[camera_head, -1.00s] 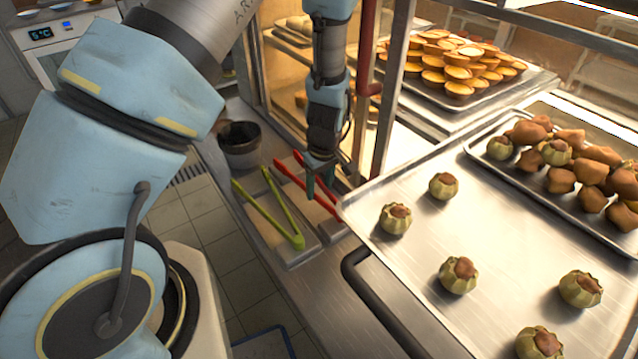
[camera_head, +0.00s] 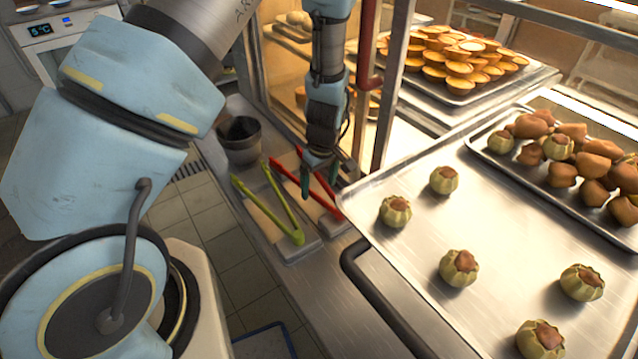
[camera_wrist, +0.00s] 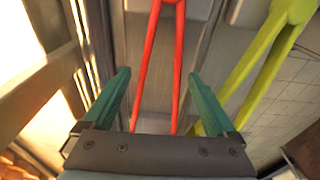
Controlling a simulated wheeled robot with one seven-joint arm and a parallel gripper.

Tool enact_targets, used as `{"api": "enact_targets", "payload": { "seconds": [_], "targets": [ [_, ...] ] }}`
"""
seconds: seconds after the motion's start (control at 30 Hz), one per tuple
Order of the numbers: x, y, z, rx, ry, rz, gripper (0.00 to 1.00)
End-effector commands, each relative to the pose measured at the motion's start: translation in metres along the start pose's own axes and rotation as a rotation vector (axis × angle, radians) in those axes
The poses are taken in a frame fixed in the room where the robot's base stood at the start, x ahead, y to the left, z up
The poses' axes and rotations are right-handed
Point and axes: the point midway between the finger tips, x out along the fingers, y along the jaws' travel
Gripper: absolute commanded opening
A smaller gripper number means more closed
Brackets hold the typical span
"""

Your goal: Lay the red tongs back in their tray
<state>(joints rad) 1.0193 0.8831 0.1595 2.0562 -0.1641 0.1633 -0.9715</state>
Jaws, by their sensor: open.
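The red tongs (camera_head: 285,172) lie over the right-hand shallow metal tray (camera_head: 334,230), their arms spread in a V and partly hidden by my gripper. They seem to rest in that tray, though contact with its floor is hard to see. My gripper (camera_head: 319,182) is low over the tongs, pointing down, with its green fingers apart. In the wrist view the red tongs (camera_wrist: 146,68) run between the open fingers of my gripper (camera_wrist: 158,76), touching neither finger visibly. Their joined end is at the top of that view.
Green tongs (camera_head: 287,212) lie in the adjoining left tray (camera_head: 292,256). A dark pot (camera_head: 240,142) stands behind. A large baking tray (camera_head: 400,262) with several buns is close on the right. A glass cabinet frame (camera_head: 390,90) rises behind my gripper.

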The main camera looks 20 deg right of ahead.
Motion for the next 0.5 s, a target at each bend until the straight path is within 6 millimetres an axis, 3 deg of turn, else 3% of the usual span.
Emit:
{"api": "enact_targets", "payload": {
  "seconds": [0.17,0.5],
  "targets": [
    [-0.013,0.001,0.000,0.001,0.002,0.003,0.91],
    [-0.077,0.002,0.000,0.001,0.002,0.005,0.91]
  ]
}}
